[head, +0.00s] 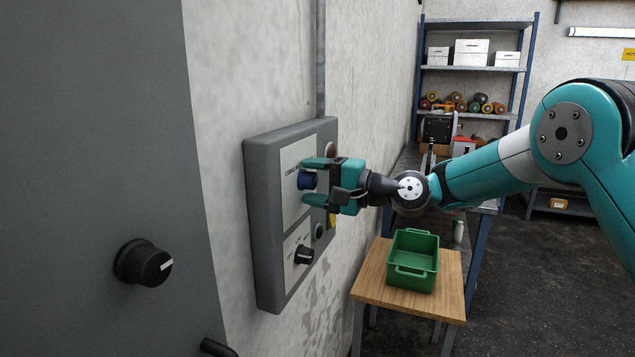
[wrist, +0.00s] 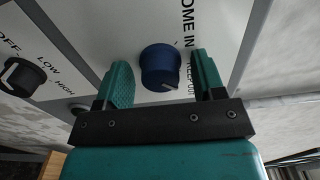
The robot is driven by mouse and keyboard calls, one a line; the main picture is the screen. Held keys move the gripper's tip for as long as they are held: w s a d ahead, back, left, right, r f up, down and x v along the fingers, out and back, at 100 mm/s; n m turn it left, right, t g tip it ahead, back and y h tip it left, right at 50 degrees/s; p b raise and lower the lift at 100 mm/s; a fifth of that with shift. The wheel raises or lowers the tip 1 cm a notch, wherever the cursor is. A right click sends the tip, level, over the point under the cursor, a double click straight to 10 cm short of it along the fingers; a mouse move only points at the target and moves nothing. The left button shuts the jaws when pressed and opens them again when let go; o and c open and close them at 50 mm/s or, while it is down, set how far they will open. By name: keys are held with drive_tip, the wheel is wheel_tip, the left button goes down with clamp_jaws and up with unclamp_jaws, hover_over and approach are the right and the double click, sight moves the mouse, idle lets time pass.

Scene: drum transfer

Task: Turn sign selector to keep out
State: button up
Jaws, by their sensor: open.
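The sign selector is a blue round knob (head: 306,180) on the upper white plate of a grey wall panel (head: 263,215). In the wrist view the blue knob (wrist: 160,68) lies between my gripper's fingers, with a pale pointer mark on its lower right edge. The lettering "COME IN" is above it and "KEEP OUT", partly hidden by the right finger, is to its right. My gripper (head: 318,181) is open, its teal fingers above and below the knob in the head view. In the wrist view a gap shows between each finger (wrist: 163,82) and the knob.
A black OFF/LOW/HIGH knob (head: 304,255) sits lower on the panel. Another black knob (head: 143,263) is on a grey cabinet at left. A green bin (head: 413,260) stands on a wooden table (head: 375,288). Shelves (head: 472,68) stand at the back. Open floor is at right.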

drive_tip(key=b+v, duration=0.6)
drive_tip(key=v, duration=1.1)
drive_tip(key=shift+d, duration=0.25)
drive_tip(key=shift+s, duration=0.1)
drive_tip(key=s+a+f+n+g+h, duration=0.2)
drive_tip(key=s+a+f+n+h, duration=0.15)
drive_tip(key=s, duration=0.45)
drive_tip(key=s+a+f+n+g+h, duration=0.2)
drive_tip(key=s+n+h, duration=0.15)
drive_tip(key=s, duration=0.45)
drive_tip(key=s+d+f+n+g+h, duration=0.1)
drive_tip(key=s+d+f+n+h, duration=0.1)
drive_tip(key=s, duration=0.5)
drive_tip(key=s+d+f+n+g+h, duration=0.1)
drive_tip(key=s+d+f+n+h, duration=0.1)
drive_tip(key=s+d+f, duration=0.3)
drive_tip(key=shift+s+h, duration=0.9)
drive_tip(key=shift+s, duration=0.35)
